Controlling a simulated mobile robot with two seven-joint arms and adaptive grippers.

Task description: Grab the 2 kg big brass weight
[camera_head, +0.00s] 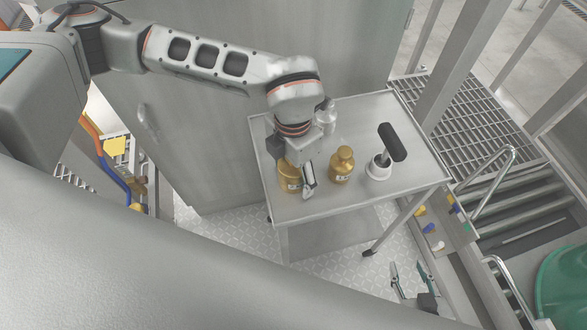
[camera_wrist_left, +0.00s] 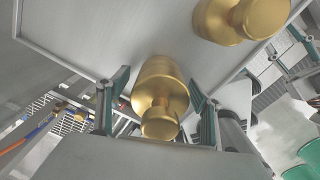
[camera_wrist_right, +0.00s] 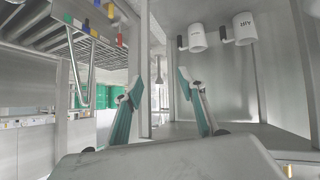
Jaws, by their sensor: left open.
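Two brass weights with knobs stand on a steel cart (camera_head: 412,178). The left brass weight (camera_head: 288,180) is partly hidden by my left gripper (camera_head: 300,174). In the left wrist view this weight (camera_wrist_left: 158,82) sits between the two spread fingers, with a gap on each side. The left gripper is open. The other brass weight (camera_head: 342,166) stands just to the right, and it also shows at the top of the left wrist view (camera_wrist_left: 238,20). Labels are too small to read. My right gripper (camera_head: 412,272) is open and empty, low beside the cart.
A white item with a black handle (camera_head: 380,166) stands right of the weights. A clear bottle (camera_head: 327,117) is behind my left wrist. A steel cabinet (camera_head: 190,130) borders the cart's left. A roller conveyor (camera_head: 525,205) lies right. The cart's right front is bare.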

